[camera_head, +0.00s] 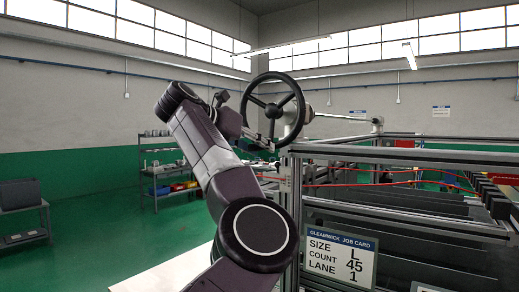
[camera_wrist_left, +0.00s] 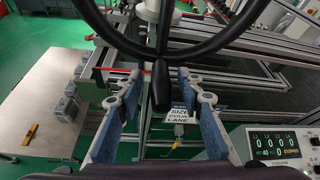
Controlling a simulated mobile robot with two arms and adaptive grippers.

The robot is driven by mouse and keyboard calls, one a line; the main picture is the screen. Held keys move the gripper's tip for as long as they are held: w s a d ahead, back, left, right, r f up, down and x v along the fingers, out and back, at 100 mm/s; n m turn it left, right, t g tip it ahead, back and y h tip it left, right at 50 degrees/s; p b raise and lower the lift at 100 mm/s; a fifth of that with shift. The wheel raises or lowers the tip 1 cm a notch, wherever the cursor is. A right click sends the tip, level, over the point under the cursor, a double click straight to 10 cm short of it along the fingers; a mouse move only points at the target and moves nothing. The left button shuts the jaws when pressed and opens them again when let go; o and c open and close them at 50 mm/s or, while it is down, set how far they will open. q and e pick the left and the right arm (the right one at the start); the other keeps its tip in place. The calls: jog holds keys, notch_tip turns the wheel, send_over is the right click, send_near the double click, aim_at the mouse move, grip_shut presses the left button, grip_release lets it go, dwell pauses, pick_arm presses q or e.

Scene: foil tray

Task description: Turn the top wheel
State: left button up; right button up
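The top wheel (camera_head: 301,113) is a black handwheel with three spokes, standing upright above the near corner of the machine frame. My left gripper (camera_head: 262,143) is at the lower left part of its rim, and my arm hides little of the wheel. In the left wrist view the rim (camera_wrist_left: 205,48) curves across the top. A black handle (camera_wrist_left: 160,90) on it points toward the camera. The open fingers of my left gripper (camera_wrist_left: 160,77) stand on either side of this handle, with a visible gap on both sides. My right gripper is not in view.
The metal machine frame (camera_head: 400,152) with red cords fills the right. A job card (camera_head: 341,256) reads size L, count 45, lane 1. The wrist view shows a control panel (camera_wrist_left: 275,145) marked stopped, and a pale table (camera_wrist_left: 45,95) with grey bins. Shelves stand farther back left.

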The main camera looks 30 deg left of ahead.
pick_arm(q)
jog(key=v, duration=1.1)
jog(key=shift+s, duration=0.1)
